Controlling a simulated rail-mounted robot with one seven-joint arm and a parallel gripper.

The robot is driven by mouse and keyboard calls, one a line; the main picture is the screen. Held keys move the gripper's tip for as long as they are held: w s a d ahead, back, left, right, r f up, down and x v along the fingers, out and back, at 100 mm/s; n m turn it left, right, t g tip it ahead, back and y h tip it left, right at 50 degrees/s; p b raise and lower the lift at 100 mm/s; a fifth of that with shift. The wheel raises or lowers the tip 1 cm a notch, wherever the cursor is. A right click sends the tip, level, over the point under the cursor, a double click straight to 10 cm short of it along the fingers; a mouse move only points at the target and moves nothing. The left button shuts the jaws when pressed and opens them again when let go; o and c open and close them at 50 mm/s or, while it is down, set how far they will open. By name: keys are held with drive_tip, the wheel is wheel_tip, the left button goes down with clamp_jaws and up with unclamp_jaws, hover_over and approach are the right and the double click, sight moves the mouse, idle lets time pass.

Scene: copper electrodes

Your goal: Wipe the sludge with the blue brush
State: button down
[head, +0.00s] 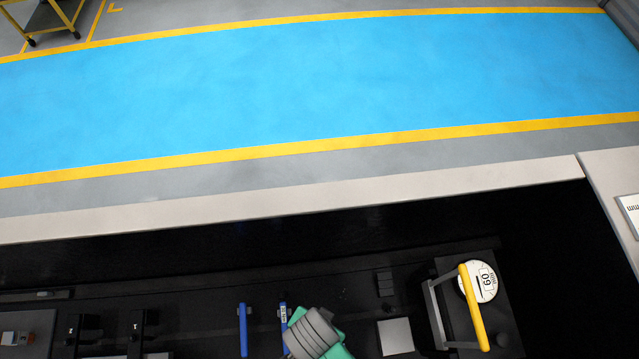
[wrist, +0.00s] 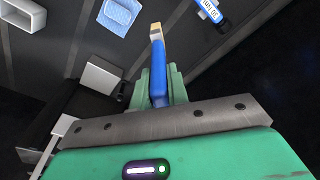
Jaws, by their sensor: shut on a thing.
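My gripper (wrist: 158,88) is shut on the blue brush (wrist: 158,75), seen in the wrist view. Its blue handle sits between the green fingers, and its tan tip (wrist: 155,31) points away from the gripper. In the head view my gripper (head: 331,345) is at the bottom edge, partly covered by my grey wrist; the held brush cannot be made out there. I cannot pick out any sludge with certainty in either view.
A light blue textured pad (wrist: 119,14) and a pale block (wrist: 102,75) lie on the dark surface. A labelled blue item (wrist: 210,10) is at upper right. The head view shows a blue bar (head: 243,330), a pale square (head: 396,336) and a yellow handle (head: 473,308).

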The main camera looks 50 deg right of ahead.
drive_tip(key=shift+r, duration=1.45)
